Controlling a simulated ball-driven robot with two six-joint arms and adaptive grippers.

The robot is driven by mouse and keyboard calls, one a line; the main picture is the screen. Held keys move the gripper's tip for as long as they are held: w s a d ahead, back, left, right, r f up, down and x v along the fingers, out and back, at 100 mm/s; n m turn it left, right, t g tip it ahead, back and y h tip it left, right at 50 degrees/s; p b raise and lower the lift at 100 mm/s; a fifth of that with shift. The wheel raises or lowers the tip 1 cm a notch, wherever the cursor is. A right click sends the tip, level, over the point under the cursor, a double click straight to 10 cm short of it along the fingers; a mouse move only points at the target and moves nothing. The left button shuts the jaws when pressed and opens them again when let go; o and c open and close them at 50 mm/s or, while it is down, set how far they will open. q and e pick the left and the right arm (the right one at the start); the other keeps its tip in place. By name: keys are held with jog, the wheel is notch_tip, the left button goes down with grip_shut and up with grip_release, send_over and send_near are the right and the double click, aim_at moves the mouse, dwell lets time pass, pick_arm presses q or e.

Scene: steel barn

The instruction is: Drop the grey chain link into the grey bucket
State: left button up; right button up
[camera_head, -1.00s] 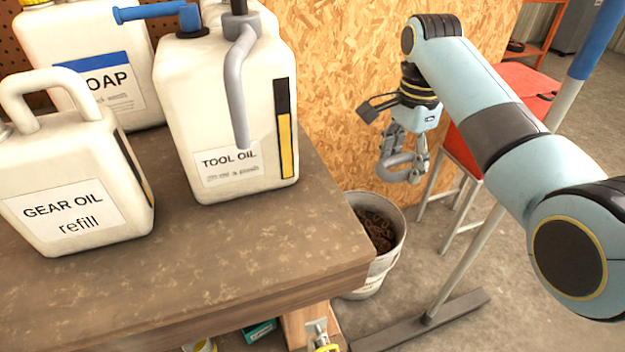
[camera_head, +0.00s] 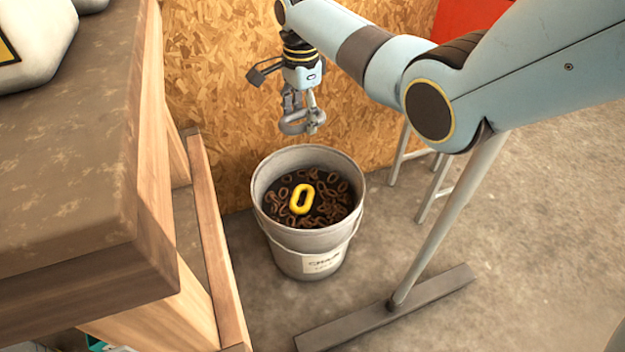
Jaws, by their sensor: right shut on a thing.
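The grey chain link (camera_head: 294,122) is an oval ring held in my right gripper (camera_head: 303,108). The gripper points down, shut on the link, above the back part of the grey bucket's opening in the picture. The grey bucket (camera_head: 307,240) stands upright on the floor with a label on its front. It holds many rusty brown links, and a yellow link (camera_head: 302,198) lies on top of them. The held link is apart from the bucket's rim. My left gripper is not in view.
A workbench (camera_head: 70,190) with wooden legs stands at the left, with white jugs (camera_head: 38,40) on its top. A chipboard wall (camera_head: 215,110) is behind the bucket. A grey stand foot (camera_head: 390,310) lies on the floor in front right. Open concrete floor is at the right.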

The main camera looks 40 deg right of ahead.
pick_arm(q)
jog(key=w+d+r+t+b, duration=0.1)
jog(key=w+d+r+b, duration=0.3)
jog(key=b, duration=0.9)
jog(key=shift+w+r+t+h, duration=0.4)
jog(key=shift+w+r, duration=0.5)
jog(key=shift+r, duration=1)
pick_arm(e)
jog(key=d+f, duration=0.2)
jog(key=f, duration=0.8)
jog(key=d+f+m, duration=0.1)
jog(key=f, duration=1)
jog(key=shift+w+d+m, duration=0.3)
jog(key=shift+d, duration=0.05)
jog(key=o, duration=1.1)
jog(key=shift+o, duration=1.3)
jog(key=shift+s, duration=0.1)
notch_tip(320, 180, up, 12)
